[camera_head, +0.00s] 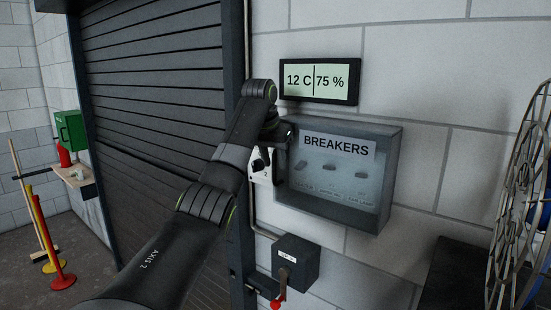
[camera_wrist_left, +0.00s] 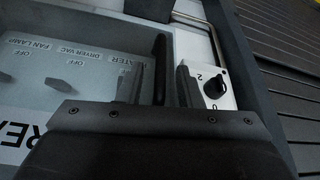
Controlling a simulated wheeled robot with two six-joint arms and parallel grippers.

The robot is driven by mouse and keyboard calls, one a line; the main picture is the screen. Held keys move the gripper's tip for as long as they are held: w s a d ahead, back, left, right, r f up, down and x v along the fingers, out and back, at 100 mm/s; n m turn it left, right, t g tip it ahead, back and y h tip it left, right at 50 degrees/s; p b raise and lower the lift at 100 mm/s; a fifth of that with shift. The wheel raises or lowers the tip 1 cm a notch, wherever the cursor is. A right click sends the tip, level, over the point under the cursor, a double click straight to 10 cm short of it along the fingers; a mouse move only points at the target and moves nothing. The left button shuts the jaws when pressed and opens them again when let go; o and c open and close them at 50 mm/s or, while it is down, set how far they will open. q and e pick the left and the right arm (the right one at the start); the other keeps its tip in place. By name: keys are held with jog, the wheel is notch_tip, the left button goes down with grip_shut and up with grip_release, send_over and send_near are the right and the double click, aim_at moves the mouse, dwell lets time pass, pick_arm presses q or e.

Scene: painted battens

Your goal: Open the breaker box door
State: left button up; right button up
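The breaker box (camera_head: 338,178) is a grey wall box with a see-through door labelled BREAKERS, and several switches show behind it. The door looks shut. In the left wrist view the door (camera_wrist_left: 85,50) is upside down, with a dark upright bar handle (camera_wrist_left: 160,62) near its edge. My left gripper (camera_head: 282,133) is at the box's left edge. In the left wrist view my left gripper (camera_wrist_left: 160,85) is open, with one finger on each side of the handle and gaps visible. My right gripper is in neither view.
A rotary switch plate (camera_wrist_left: 215,85) is close beside the handle. A display (camera_head: 320,81) hangs above the box. A small grey box with a red-tipped lever (camera_head: 295,262) is below. A round wire guard (camera_head: 520,190) stands at the right, and a roller shutter (camera_head: 150,90) at the left.

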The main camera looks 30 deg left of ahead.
pick_arm(q)
jog(key=shift+p+x, duration=0.35)
jog(key=shift+x, duration=1.05)
jog(key=shift+r, duration=0.1)
jog(key=shift+c, duration=0.4)
grip_shut()
